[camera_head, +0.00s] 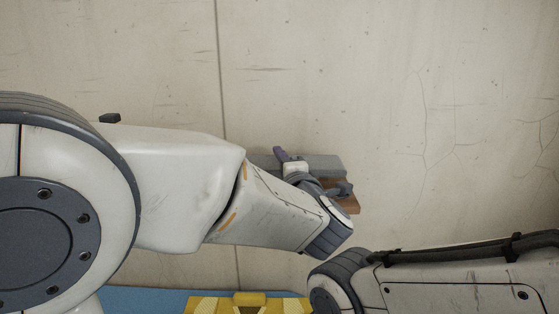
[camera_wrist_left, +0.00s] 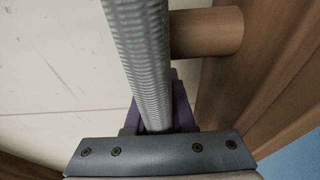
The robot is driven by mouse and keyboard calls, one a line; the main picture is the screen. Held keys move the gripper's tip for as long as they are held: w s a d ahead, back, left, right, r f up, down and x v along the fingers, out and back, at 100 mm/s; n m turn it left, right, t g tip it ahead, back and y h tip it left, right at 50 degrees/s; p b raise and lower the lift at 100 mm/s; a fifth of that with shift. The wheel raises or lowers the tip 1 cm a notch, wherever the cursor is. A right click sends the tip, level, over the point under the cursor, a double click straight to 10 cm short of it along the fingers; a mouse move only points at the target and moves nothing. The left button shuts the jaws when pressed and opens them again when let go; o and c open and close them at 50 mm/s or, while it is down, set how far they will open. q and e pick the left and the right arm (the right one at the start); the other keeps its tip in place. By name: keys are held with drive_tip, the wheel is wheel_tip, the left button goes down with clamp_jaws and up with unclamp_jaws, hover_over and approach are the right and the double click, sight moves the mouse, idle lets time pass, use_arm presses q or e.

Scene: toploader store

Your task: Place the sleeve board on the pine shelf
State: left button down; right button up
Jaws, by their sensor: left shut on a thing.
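My left gripper (camera_head: 283,156) is in the middle of the head view, with one purple finger showing above my wrist. In the left wrist view, its purple fingers (camera_wrist_left: 158,105) are shut on the grey, textured sleeve board (camera_wrist_left: 140,50), seen as a narrow bar between them. The sleeve board (camera_head: 322,163) also shows as a grey strip near the wall. A brown wooden surface, apparently the pine shelf (camera_head: 349,201), lies just below the strip; wood (camera_wrist_left: 270,75) also fills the right of the wrist view. My arm hides much of both. I cannot tell whether they touch. My right gripper is out of frame.
A round wooden peg (camera_wrist_left: 210,33) is close beside the grey bar; I cannot tell what it belongs to. A cracked, pale wall (camera_head: 400,80) stands behind. A yellow object (camera_head: 248,300) and a blue surface (camera_head: 150,300) are at the bottom.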

use_arm(q)
drive_tip(key=shift+f+b, duration=0.25)
drive_tip(key=shift+b, duration=0.1)
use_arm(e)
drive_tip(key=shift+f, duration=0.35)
use_arm(q)
drive_tip(key=shift+c, duration=1.8)
unclamp_jaws()
